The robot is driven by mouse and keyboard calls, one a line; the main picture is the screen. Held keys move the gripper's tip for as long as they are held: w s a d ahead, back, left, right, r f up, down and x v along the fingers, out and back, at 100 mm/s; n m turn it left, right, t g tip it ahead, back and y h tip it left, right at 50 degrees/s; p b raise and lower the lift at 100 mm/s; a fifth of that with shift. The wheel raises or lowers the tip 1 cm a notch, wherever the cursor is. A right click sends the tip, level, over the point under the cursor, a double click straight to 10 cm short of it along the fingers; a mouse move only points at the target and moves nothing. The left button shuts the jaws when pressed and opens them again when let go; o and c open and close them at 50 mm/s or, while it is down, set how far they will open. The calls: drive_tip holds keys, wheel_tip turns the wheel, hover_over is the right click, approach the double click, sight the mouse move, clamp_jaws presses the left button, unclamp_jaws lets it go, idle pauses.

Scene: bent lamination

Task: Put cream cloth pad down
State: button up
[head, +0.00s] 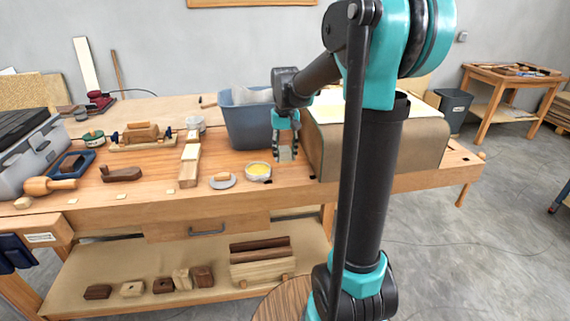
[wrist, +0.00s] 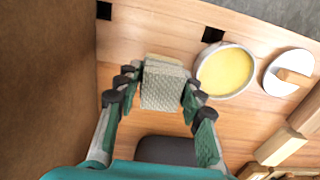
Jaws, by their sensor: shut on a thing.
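My gripper (head: 286,152) is over the workbench (head: 140,197), between the blue-grey bin and the large brown curved block. In the wrist view my gripper (wrist: 158,88) is shut on the cream cloth pad (wrist: 163,88), a small woven block between the fingertips. The pad is hard to make out in the head view. The round tin of yellow paste (head: 258,170) stands on the bench near the gripper, and in the wrist view the tin (wrist: 225,70) is just right of the pad. Whether the pad touches the bench is unclear.
The brown curved block (head: 380,148) is close beside my gripper, with its wall (wrist: 45,90) at left in the wrist view. The bin (head: 247,125) stands behind. A round lid with a wooden piece (head: 222,181) and wooden blocks (head: 189,165) lie left of the tin.

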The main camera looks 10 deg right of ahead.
sight(285, 171)
drive_tip(key=shift+f, duration=2.1)
drive_tip(key=shift+f, duration=0.1)
drive_tip(key=o, duration=1.3)
wheel_tip(285, 171, up, 12)
drive_tip(key=shift+f, duration=0.1)
drive_tip(key=s+d+f+t, duration=0.1)
drive_tip(key=s+f, duration=0.5)
drive_tip(key=s, duration=0.1)
drive_tip(key=s+d+f+t, duration=0.1)
drive_tip(key=s+f, duration=0.6)
drive_tip(key=s+d+f+t, duration=0.2)
drive_tip(key=s+f, duration=0.5)
drive_tip(key=s, duration=0.1)
